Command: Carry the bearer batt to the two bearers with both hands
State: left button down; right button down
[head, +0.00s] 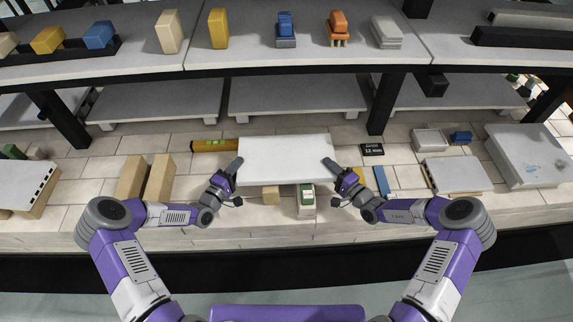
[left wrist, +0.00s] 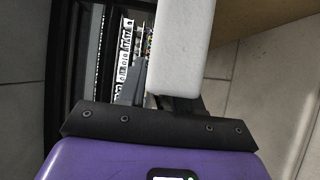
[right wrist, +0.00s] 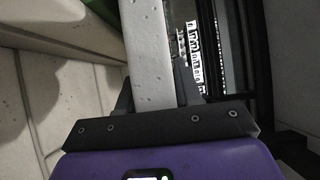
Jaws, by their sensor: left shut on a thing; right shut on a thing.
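The bearer batt (head: 285,160) is a white flat slab in the middle of the head view. My left gripper (head: 234,168) is shut on its left end and my right gripper (head: 332,168) is shut on its right end. Its edge shows between the fingers in the left wrist view (left wrist: 178,60) and the right wrist view (right wrist: 148,55). It looks roughly level; its exact height is hard to tell. Two tan upright blocks, which look like the two bearers (head: 132,178) (head: 160,178), stand side by side to the left of my left gripper.
A small tan block (head: 271,196) and a green-and-white item (head: 307,203) show at the slab's front edge. A yellow level (head: 213,145) lies behind left. A black sign (head: 372,150), a blue bar (head: 382,181) and another white slab (head: 455,175) are at right. Shelves (head: 290,97) run behind.

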pick_arm(q)
jog(key=shift+f+b, duration=0.6)
jog(key=shift+b, duration=0.05)
pick_arm(e)
jog(key=shift+f, duration=0.55)
pick_arm(q)
jog(key=c, duration=0.8)
grip_release()
pick_arm(e)
jog(key=c, duration=0.8)
grip_release()
pick_arm(q)
jog(key=shift+o, duration=0.2)
pick_arm(e)
jog(key=shift+o, duration=0.2)
jog(key=shift+s, duration=0.1)
pick_arm(q)
jog(key=v, duration=1.2)
pick_arm(e)
jog(key=v, duration=1.2)
pick_arm(q)
jog(key=shift+s, duration=0.1)
pick_arm(e)
jog(key=shift+d+f, duration=0.1)
